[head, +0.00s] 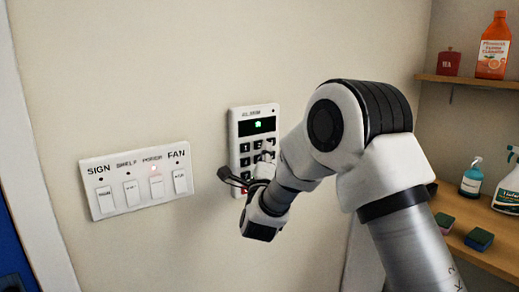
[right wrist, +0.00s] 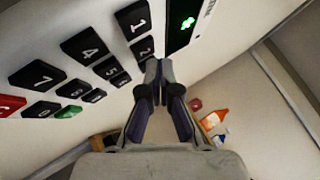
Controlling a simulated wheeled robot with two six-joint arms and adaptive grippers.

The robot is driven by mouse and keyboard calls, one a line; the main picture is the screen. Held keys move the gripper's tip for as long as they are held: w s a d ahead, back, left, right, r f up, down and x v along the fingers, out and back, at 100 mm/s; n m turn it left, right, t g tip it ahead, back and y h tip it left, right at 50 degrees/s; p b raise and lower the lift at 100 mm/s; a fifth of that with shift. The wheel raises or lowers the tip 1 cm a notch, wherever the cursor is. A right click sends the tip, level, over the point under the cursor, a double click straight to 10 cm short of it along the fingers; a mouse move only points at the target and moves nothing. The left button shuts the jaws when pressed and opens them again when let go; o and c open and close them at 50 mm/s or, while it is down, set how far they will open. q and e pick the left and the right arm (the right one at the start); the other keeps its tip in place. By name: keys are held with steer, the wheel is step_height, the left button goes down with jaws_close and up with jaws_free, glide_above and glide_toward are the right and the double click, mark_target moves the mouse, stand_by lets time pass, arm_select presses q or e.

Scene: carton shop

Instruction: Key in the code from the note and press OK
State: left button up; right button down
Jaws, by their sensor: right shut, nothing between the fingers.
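The white keypad (head: 237,122) is mounted on the wall, with dark keys and a small display (head: 257,126) lit with a green symbol. In the right wrist view its keys 1 (right wrist: 132,20), 4 (right wrist: 85,48) and 7 (right wrist: 37,73) are readable. A red key (right wrist: 10,105) and a green key (right wrist: 68,112) lie in the end row. My right gripper (right wrist: 156,70) is shut and empty, its tips close to the keypad beside key 2 (right wrist: 143,48); they cover the key there. I cannot tell whether they touch. The note and my left gripper are not in view.
Shelves at the right hold an orange bottle (head: 493,46), a red tin (head: 449,63), spray bottles (head: 471,179) and sponges (head: 479,239).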

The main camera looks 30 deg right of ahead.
steer(key=shift+s, duration=0.2)
steer(key=s+b, duration=0.1)
steer(key=s, duration=0.1)
steer(key=s+b, duration=0.1)
steer(key=s, duration=0.2)
steer(key=shift+d+b, duration=0.2)
steer(key=shift+b, duration=0.15)
stand_by(1.7)
